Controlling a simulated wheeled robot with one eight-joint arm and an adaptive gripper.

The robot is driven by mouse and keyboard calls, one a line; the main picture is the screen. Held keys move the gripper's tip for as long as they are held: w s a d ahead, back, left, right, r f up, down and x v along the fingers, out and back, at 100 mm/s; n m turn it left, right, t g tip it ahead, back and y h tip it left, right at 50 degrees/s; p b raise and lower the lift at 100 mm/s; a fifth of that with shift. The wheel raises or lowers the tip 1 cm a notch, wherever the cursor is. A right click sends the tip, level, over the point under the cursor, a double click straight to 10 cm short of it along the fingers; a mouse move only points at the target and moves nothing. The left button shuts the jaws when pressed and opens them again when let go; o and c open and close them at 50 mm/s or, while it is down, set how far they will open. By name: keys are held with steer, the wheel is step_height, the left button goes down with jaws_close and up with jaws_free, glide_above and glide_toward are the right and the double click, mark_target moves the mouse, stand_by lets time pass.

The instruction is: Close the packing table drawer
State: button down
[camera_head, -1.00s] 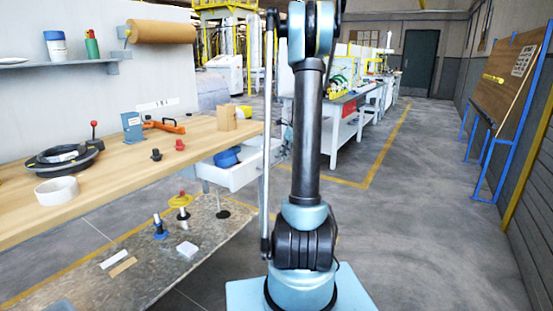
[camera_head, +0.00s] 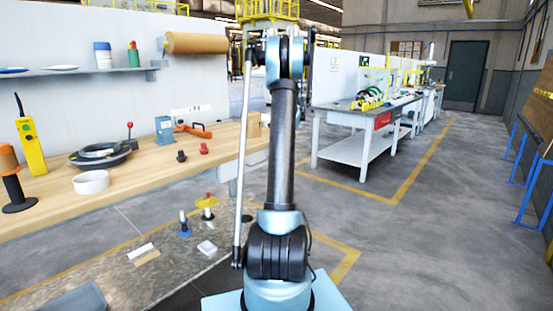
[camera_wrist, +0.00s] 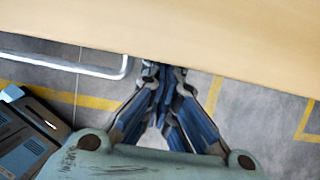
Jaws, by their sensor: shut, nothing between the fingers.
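The packing table (camera_head: 130,185) has a light wooden top and stands at the left in the head view. Its drawer (camera_head: 227,170) shows only as a pale strip beneath the table's right end, partly behind my arm. No open inside shows, and I cannot tell whether it is fully flush. In the wrist view the wooden table edge (camera_wrist: 230,45) spans the top. My gripper (camera_wrist: 163,75) is shut and empty, its fingertips at the underside of that edge; contact is unclear. It is hidden in the head view. A pale bent bar (camera_wrist: 70,66), perhaps a handle, lies left of the fingertips.
The tabletop holds a black ring coil (camera_head: 100,155), a white ring (camera_head: 91,182) and a yellow controller (camera_head: 31,147). A second workbench (camera_head: 355,140) stands behind to the right. The grey floor (camera_head: 420,240) at right is clear.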

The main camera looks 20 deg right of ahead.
steer(key=shift+w+a, duration=0.2)
steer(key=shift+w, duration=0.05)
steer(key=shift+w, duration=0.1)
steer(key=s+d+r, duration=0.4)
steer(key=s+r, duration=0.3)
steer(key=r, duration=0.2)
steer(key=s+a+r+n+g+h, duration=0.1)
steer(key=s+a+n, duration=0.7)
steer(key=s+a, duration=0.4)
steer(key=s+a+r+n, duration=0.2)
steer(key=s+a+n, duration=0.6)
steer(key=s, duration=0.6)
steer(key=s+a+f+n, duration=0.2)
steer(key=s+f+n, duration=0.2)
steer(key=s, duration=0.4)
steer(key=s+a+f+n, duration=0.3)
steer(key=s+f+n, duration=0.2)
steer(key=s, duration=0.3)
steer(key=s+a+f+n+h, duration=0.1)
steer(key=s+a+f+n, duration=0.1)
steer(key=s+f+n, duration=0.3)
steer(key=s+f, duration=0.1)
steer(key=s, duration=0.2)
steer(key=shift+a+g, duration=0.3)
steer(key=shift+a, duration=0.05)
